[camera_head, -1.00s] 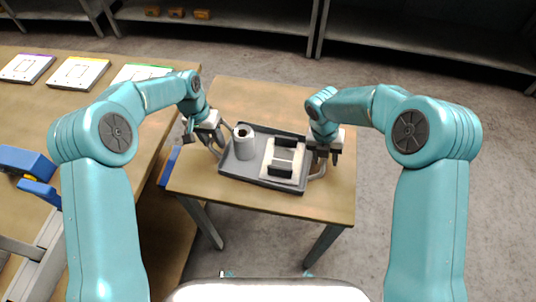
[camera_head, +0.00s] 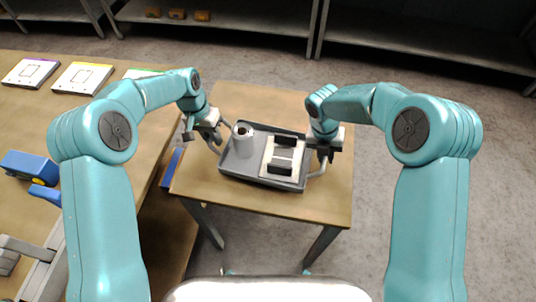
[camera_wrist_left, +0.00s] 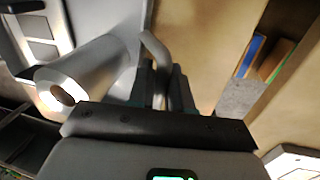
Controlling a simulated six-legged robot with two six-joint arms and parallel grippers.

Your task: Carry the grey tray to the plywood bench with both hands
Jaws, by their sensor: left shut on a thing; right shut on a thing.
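The grey tray (camera_head: 258,181) is over the small plywood bench (camera_head: 260,204) and looks about level; I cannot tell whether it touches the top. It bears a grey hollow cylinder (camera_head: 243,141) on its left and a pale block with dark parts (camera_head: 283,155) on its right. My left gripper (camera_head: 217,146) is shut on the tray's left handle, a bent bar (camera_wrist_left: 154,52) seen between the fingers in the left wrist view. My right gripper (camera_head: 323,162) is shut on the right handle, partly hidden by the gripper.
A long wooden table (camera_head: 110,110) stands left of the bench, with flat white panels (camera_head: 83,77) and a blue object (camera_head: 28,165) on it. Grey shelving (camera_head: 220,25) runs along the back. Bare floor lies right of the bench.

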